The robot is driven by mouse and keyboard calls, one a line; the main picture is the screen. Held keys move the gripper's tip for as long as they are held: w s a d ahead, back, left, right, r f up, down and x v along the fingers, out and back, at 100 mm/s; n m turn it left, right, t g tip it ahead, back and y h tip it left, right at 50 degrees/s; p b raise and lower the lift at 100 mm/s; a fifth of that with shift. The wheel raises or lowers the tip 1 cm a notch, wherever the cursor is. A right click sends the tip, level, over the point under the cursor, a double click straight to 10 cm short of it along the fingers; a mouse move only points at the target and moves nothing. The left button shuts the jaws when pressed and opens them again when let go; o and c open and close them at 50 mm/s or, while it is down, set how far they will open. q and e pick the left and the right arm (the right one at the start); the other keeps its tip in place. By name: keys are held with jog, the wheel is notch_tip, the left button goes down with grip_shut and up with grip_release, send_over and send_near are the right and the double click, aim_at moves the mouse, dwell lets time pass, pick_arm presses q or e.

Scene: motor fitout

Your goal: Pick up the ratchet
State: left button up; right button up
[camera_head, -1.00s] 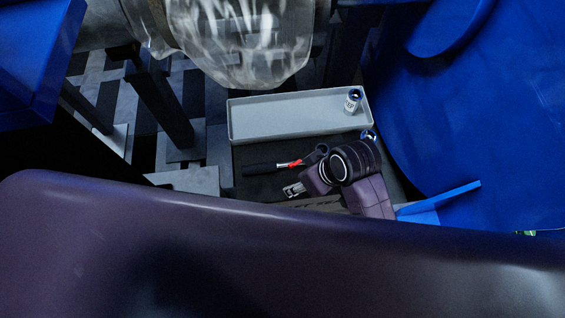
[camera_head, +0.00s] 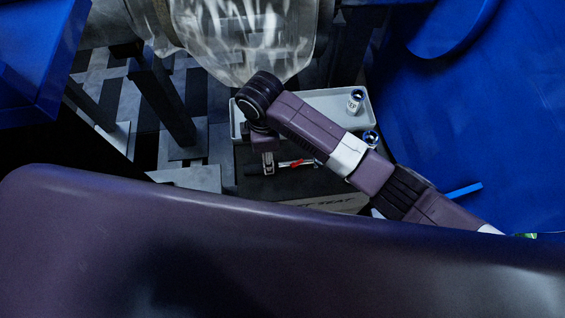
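The ratchet (camera_head: 297,163) lies on a dark mat in front of the grey tray. Its red and silver part shows. Its black handle is partly hidden behind my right gripper (camera_head: 268,168). My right arm comes in from the right and bends down at the wrist, with the gripper pointing down at the handle. I cannot tell whether the fingers are around the handle or above it, or whether they are open or shut. My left gripper is not in view.
A shallow grey tray (camera_head: 322,101) lies behind the ratchet, partly hidden by my arm. A silver and blue socket (camera_head: 355,101) stands in it, and another socket (camera_head: 370,138) stands at its front right. A clear bag-like thing (camera_head: 245,45) hangs above. A large blue surface (camera_head: 480,120) borders the right.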

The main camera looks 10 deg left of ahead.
aim_at(257, 168)
notch_tip(257, 168, down, 5)
jog(key=shift+f+p, duration=0.15)
jog(key=shift+p, duration=0.2)
jog(key=shift+c, duration=0.4)
grip_shut()
